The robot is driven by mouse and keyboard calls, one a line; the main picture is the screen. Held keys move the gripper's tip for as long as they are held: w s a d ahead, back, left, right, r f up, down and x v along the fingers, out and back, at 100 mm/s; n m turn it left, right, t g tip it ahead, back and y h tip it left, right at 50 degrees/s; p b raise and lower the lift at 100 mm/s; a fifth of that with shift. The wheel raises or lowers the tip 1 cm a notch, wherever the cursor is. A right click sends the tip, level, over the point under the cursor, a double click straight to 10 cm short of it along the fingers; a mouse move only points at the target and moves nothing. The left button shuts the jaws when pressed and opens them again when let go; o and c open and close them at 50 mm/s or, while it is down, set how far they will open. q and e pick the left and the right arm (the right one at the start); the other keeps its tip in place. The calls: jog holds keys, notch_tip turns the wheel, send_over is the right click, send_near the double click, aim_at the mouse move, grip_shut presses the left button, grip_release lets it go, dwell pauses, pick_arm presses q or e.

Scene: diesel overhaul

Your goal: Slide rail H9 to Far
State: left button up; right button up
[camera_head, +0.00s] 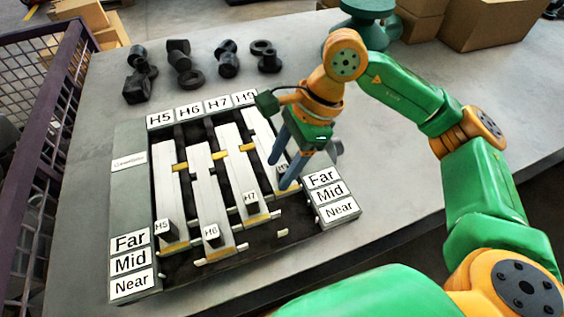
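Rail H9 (258,124) is the rightmost of the white rails in the grey rack (128,190). Its near end lies further back than those of the other rails. Its H9 label (283,167) is partly hidden behind my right gripper (280,175). That gripper points down over the near part of H9, its two blue-grey fingers apart, one further back and one nearer. The label shows between them; contact cannot be made out. Far, Mid and Near labels stand on the rack's right side (322,178) and left side (130,243). My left gripper is not in view.
Rails H7 (236,165), H6 (205,180) and H5 (167,190) lie to the left of H9. Several black parts (183,62) stand on the table (420,190) behind the rack. Cardboard boxes (495,22) are at the back, and a purple mesh cage (55,110) is at left.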

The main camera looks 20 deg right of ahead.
jog(key=b+v, duration=0.1)
jog(key=v, duration=0.6)
jog(key=shift+r, duration=0.2)
